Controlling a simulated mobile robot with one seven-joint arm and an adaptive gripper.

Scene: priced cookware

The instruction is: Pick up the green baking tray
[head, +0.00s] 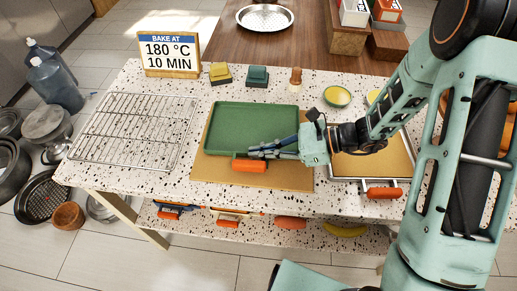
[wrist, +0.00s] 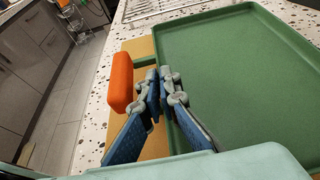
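The green baking tray (head: 238,128) lies flat on a tan board on the speckled table, with an orange handle (head: 249,165) at its front edge. The tray fills the right of the wrist view (wrist: 240,85), with the orange handle (wrist: 121,82) left of my fingers. My gripper (head: 254,151) is at the tray's front edge beside the handle. In the wrist view its blue-padded fingers (wrist: 162,88) are nearly together, one on each side of the tray's rim. They look closed on that rim; the contact itself is partly hidden.
A wire rack (head: 133,128) lies left of the tray. Another tray with an orange handle (head: 384,193) is at right under my arm. Yellow (head: 220,73) and green (head: 257,76) blocks, a small bowl (head: 337,96) and a sign (head: 170,54) stand behind. A lower shelf holds several items.

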